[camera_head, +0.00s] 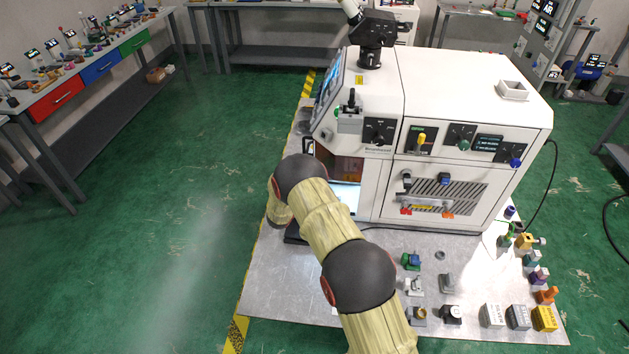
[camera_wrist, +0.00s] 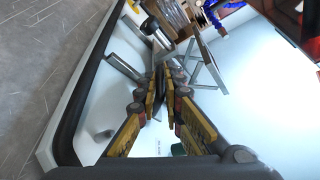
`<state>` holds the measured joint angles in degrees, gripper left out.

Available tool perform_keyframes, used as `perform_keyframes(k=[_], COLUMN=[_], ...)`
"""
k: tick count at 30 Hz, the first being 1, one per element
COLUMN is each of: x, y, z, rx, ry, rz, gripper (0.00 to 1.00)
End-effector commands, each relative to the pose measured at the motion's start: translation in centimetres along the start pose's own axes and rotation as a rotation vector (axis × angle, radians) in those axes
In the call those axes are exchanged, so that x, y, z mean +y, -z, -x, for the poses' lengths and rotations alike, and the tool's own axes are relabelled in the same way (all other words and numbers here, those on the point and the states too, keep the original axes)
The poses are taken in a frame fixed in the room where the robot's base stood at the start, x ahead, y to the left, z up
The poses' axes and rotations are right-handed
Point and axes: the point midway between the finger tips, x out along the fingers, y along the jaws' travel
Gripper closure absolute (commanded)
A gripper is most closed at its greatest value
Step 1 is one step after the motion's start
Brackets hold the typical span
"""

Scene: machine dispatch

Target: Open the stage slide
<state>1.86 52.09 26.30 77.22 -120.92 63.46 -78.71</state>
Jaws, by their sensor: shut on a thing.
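The white machine (camera_head: 470,90) stands on a grey metal base plate. My arm reaches to the lower opening at its left front, where a lit bay (camera_head: 347,192) shows. My gripper is hidden in the head view. In the wrist view my gripper (camera_wrist: 163,92) has its yellow-padded fingers closed together on a slim grey metal piece (camera_wrist: 158,76), which looks like the stage slide's handle. The fingers hide most of it. Grey metal bars (camera_wrist: 205,62) stand just beyond the fingertips. How far the slide is out cannot be told.
The base plate (camera_head: 275,290) bears several small coloured fittings and blocks at front right. Black-and-yellow tape (camera_head: 238,332) marks its left edge. Green floor (camera_head: 150,240) is free to the left. A bench with coloured drawers (camera_head: 100,68) stands at far left.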

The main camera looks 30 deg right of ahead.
Motion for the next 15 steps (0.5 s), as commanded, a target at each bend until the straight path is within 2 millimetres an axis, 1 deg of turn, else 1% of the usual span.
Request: perform_keyframes(k=[11,15], x=[0.12,0.62], y=[0.04,-0.51], z=[0.05,0.30], rx=[0.000,-0.002], ry=[-0.002,-0.003], rz=[0.001,0.001], gripper=[1.00,1.00])
